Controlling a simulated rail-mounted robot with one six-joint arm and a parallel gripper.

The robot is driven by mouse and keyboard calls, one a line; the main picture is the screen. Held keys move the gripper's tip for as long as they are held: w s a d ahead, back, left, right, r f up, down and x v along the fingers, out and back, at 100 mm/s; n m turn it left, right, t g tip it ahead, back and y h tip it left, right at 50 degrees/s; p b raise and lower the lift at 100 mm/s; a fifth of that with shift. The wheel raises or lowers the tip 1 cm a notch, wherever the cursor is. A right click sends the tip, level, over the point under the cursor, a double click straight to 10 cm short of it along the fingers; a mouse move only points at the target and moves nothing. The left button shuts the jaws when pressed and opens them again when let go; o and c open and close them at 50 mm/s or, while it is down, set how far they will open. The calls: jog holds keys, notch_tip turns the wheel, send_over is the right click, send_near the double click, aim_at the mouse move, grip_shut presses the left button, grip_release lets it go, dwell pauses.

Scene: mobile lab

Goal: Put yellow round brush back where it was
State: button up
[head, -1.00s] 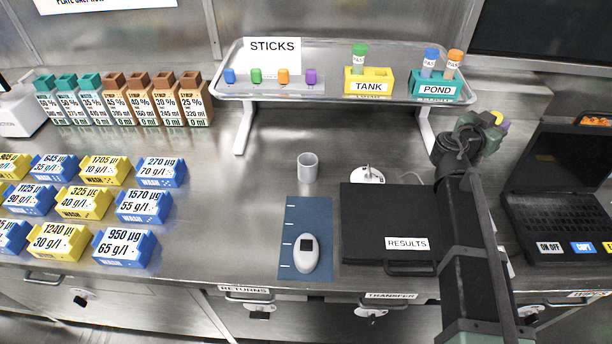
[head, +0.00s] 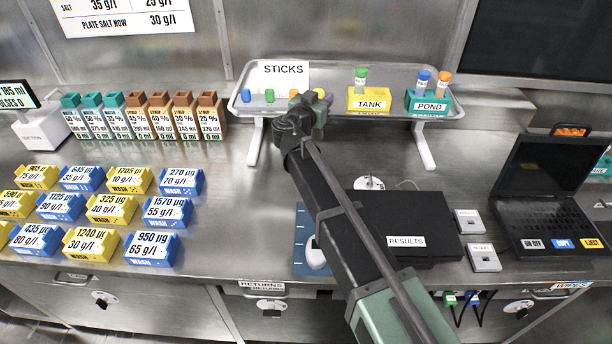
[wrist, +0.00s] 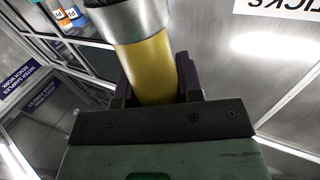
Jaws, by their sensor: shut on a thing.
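The yellow round brush (wrist: 155,68) fills the upper middle of the wrist view, a yellow handle with a silver band above it and dark bristles at the top edge. My gripper (wrist: 158,88) is shut on the yellow handle, with a dark finger on either side. In the head view my gripper (head: 313,108) is in front of the raised tray, right of the sticks label. A small yellow patch shows at its far side there; the rest of the brush is hidden.
The raised metal tray (head: 345,72) holds small coloured sticks, the yellow TANK rack (head: 369,100) and the teal POND rack (head: 428,104). My arm crosses above the RESULTS case (head: 430,215) and the blue mat (head: 303,262). Labelled blue and yellow blocks fill the left counter.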

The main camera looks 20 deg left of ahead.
notch_tip(320, 180, down, 20)
jog(key=b, duration=1.8)
jog(key=shift+r, duration=0.15)
jog(key=o, duration=0.9)
jog(key=shift+r, duration=0.1)
jog(key=s, duration=0.4)
jog(key=s+a, duration=0.1)
jog(key=s, duration=0.7)
jog(key=shift+a+r, duration=0.15)
jog(key=shift+a, duration=0.1)
